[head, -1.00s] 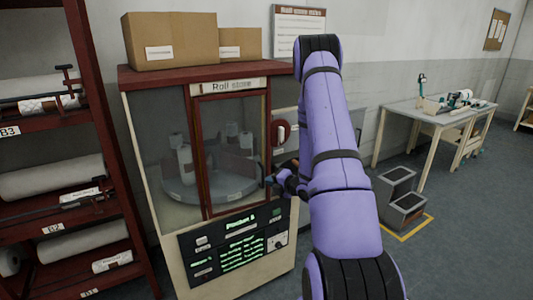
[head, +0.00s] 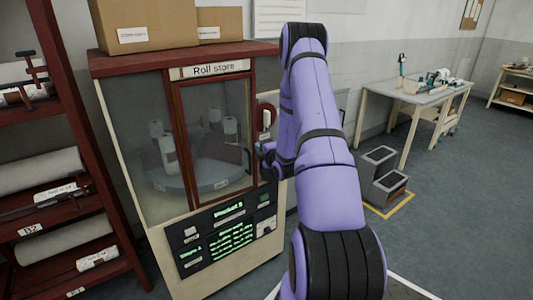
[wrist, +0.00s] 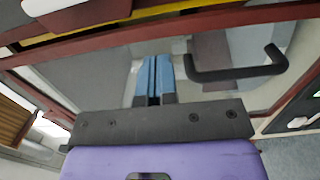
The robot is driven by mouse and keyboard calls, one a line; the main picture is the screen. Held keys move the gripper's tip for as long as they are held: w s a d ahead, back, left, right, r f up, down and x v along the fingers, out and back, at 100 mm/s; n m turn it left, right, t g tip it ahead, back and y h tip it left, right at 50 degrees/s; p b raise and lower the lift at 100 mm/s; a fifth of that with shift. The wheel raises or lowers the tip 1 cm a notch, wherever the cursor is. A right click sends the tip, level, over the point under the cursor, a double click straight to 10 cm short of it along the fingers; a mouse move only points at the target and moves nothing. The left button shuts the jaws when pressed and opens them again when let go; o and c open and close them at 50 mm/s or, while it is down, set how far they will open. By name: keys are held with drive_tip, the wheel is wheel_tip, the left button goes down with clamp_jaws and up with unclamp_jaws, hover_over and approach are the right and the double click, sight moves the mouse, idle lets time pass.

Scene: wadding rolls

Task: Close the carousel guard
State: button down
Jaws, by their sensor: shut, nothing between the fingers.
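The carousel guard is a glazed door in a dark red frame (head: 188,150) on the front of the roll store cabinet. It looks flush or nearly flush with the front; I cannot tell whether it is fully shut. Its black bar handle (wrist: 235,72) is at the right in the wrist view. My gripper (wrist: 153,77) has its blue fingers together and empty, left of the handle and apart from it in the picture. In the head view my gripper (head: 262,153) is by the guard's right edge, partly hidden by my arm. Behind the glass, the grey carousel (head: 205,183) carries white rolls.
A control panel (head: 225,228) with green text is below the guard. Cardboard boxes (head: 150,25) stand on the cabinet. A red rack (head: 70,130) with rolls is at left. A grey bin (head: 380,175) and a workbench (head: 410,92) are at right, with clear floor around them.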

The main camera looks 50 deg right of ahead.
sight(253, 139)
drive_tip(key=shift+x, duration=2.15)
drive_tip(key=w, duration=0.1)
drive_tip(key=w+d+n+y, duration=0.1)
drive_tip(key=shift+w, duration=0.25)
drive_tip(key=shift+w+r+t+y, duration=0.2)
drive_tip(key=shift+w+t+y, duration=0.1)
drive_tip(key=shift+y, duration=0.2)
